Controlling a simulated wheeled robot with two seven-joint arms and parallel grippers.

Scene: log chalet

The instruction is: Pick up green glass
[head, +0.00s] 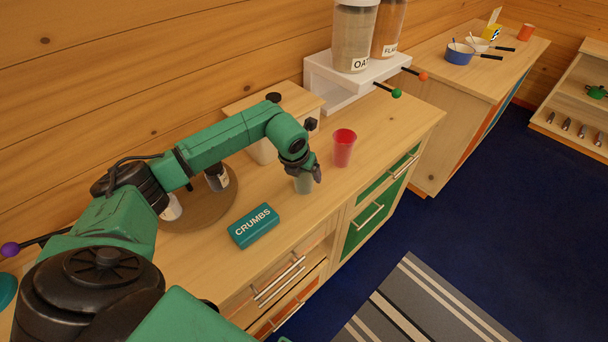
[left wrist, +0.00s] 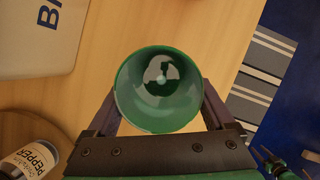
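The green glass (head: 303,184) stands on the wooden counter, just left of a red glass (head: 343,147). In the left wrist view I look down into the round open mouth of the green glass (left wrist: 160,88). My left gripper (head: 309,175) points down at it from above and hides part of it in the head view. The left fingers (left wrist: 162,108) lie on either side of the glass. I cannot tell whether they press on it.
A teal CRUMBS box (head: 254,226) lies to the left of the glass. A pepper jar (left wrist: 32,165) and another jar stand on a round board (head: 205,212). A bread bin (head: 262,150) is behind, and a white shelf (head: 345,97) holds tall jars. Counter in front is clear.

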